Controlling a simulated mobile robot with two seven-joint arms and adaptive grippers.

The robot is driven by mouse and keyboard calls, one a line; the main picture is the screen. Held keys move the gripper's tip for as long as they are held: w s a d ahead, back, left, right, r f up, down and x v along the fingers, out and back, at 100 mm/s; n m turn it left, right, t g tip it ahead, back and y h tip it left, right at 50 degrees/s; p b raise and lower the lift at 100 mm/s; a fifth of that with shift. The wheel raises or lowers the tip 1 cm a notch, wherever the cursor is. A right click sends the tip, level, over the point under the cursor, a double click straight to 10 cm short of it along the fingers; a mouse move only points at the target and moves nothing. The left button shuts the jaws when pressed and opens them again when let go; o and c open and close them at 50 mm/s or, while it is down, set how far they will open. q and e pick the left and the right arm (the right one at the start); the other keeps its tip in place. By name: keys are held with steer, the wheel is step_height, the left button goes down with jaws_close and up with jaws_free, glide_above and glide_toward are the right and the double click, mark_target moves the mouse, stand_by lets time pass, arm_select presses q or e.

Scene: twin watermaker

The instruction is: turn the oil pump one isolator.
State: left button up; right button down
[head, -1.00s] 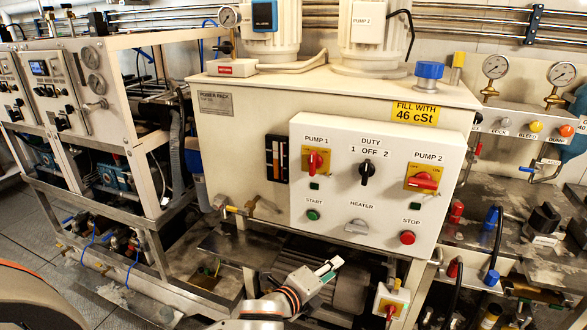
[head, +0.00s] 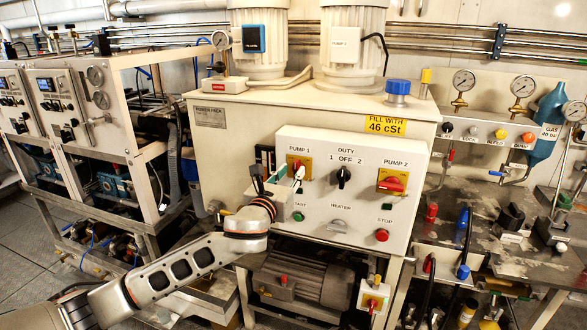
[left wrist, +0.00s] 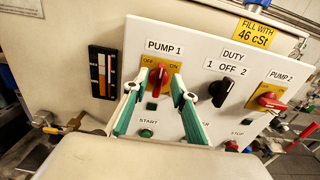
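The pump 1 isolator (head: 299,161) is a red handle on a yellow plate at the upper left of the white control panel; my gripper partly covers it in the head view. In the left wrist view the isolator (left wrist: 160,75) shows clearly, its handle roughly upright between the OFF and ON marks. My left gripper (head: 278,175) is in front of the panel, open and empty. In the left wrist view its fingers (left wrist: 156,86) lie either side of the handle's lower end. I cannot see any contact. My right gripper is not in view.
The black duty selector (head: 344,177) and the red pump 2 isolator (head: 391,183) sit to the right on the panel. The green start button (left wrist: 146,134) is below the gripper's fingers.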

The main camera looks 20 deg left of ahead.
mark_target(295, 167)
arm_select(q)
steer(key=shift+w, duration=1.6)
jaws_close()
